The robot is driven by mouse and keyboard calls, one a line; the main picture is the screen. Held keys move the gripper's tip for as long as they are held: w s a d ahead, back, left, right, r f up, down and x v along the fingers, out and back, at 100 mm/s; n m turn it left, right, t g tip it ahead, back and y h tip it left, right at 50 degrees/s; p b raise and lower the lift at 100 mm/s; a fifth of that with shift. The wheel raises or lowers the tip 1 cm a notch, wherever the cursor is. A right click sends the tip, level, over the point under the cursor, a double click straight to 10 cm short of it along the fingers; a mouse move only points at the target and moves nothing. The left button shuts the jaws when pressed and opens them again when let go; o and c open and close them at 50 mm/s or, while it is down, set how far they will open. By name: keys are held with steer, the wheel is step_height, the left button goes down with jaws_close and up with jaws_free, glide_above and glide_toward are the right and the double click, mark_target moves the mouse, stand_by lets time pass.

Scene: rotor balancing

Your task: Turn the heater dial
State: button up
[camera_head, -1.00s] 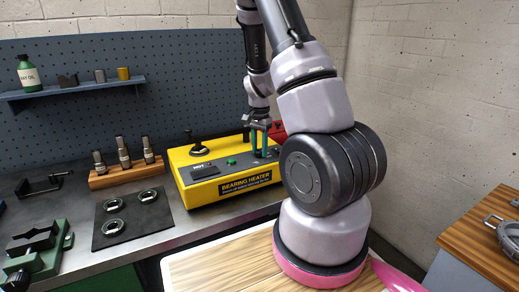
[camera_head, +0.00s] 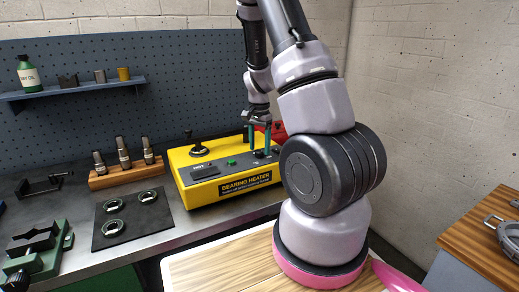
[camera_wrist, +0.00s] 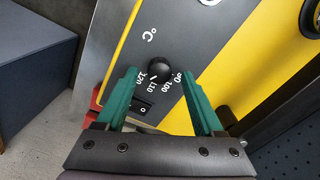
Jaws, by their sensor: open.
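The yellow bearing heater (camera_head: 205,191) stands on the bench with a dark grey top panel. Its dial is a round black knob (camera_wrist: 160,68), with white marks such as 120, 110, 100 and 90 along its near side in the wrist view. A white °C mark is beside it. My gripper (camera_wrist: 158,74) is open, with one green finger on each side of the knob and visible gaps to both. In the head view my gripper (camera_head: 259,148) is above the right end of the panel. Whether the fingertips reach down to knob height is unclear.
A black lever (camera_head: 196,148) stands up on the heater's left end. A rocker switch (camera_wrist: 141,107) is close to the dial. A red object (camera_head: 277,132) is behind my gripper. A mat with bearing rings (camera_head: 132,219) and a wooden block with metal pegs (camera_head: 125,172) are to the left.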

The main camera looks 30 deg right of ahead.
step_height(320, 180, up, 9)
steer(key=shift+r, duration=0.2)
stand_by(0.3)
step_height(320, 180, up, 15)
steer(key=n+t+y, duration=0.2)
steer(key=n+t, duration=0.1)
steer(key=n, duration=0.1)
glide_above(259, 151)
steer(key=s+a, duration=0.8)
steer(key=s+a+r+n+t, duration=0.4)
steer(key=s+r, duration=0.3)
steer(key=s, duration=0.5)
steer(key=shift+s+a+n, duration=0.15)
steer(key=shift+a+n, duration=0.15)
steer(key=shift+a, duration=0.3)
